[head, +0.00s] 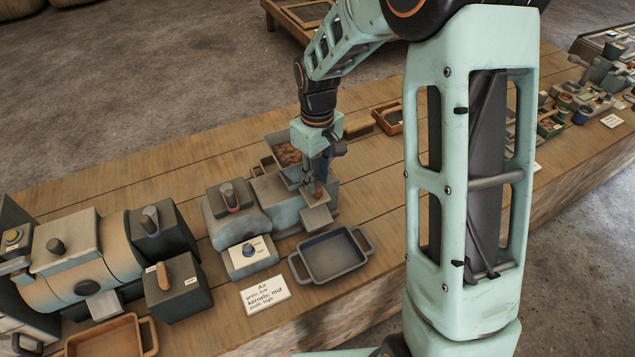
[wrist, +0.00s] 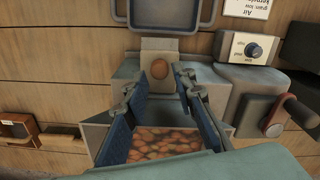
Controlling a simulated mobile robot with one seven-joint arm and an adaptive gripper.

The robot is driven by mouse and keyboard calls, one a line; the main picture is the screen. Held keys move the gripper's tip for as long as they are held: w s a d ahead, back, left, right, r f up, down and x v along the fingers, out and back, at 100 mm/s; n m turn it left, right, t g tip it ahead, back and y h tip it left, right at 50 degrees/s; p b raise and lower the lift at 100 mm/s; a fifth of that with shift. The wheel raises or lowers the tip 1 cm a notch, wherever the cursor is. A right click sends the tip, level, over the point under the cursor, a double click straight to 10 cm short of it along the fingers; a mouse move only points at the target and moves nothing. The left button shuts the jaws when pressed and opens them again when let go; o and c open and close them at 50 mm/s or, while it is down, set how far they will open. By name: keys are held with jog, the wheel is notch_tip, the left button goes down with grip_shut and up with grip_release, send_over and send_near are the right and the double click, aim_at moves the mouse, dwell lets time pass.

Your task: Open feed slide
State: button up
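The feed slide looks like a small grey plate (head: 317,217) with a round brown knob (head: 318,190), at the front of the machine with the hopper (head: 285,153). In the wrist view, the plate (wrist: 160,50) and knob (wrist: 160,69) lie just beyond the fingertips. My gripper (head: 317,181) points down at the knob. In the wrist view, my gripper (wrist: 160,88) is open, one blue-padded finger on each side of the knob's line, with a gap between. I cannot tell whether a finger touches the knob. The hopper holds orange-brown kernels (wrist: 165,142).
An empty grey tray (head: 331,257) sits in front of the slide. To its left are an air dial box (head: 250,257), a label card (head: 264,294) and a blower with a lever (head: 232,195). A wooden tray (head: 388,118) lies behind, right of the machine.

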jog(key=shift+f, duration=1.3)
jog(key=shift+c, duration=0.5)
grip_shut()
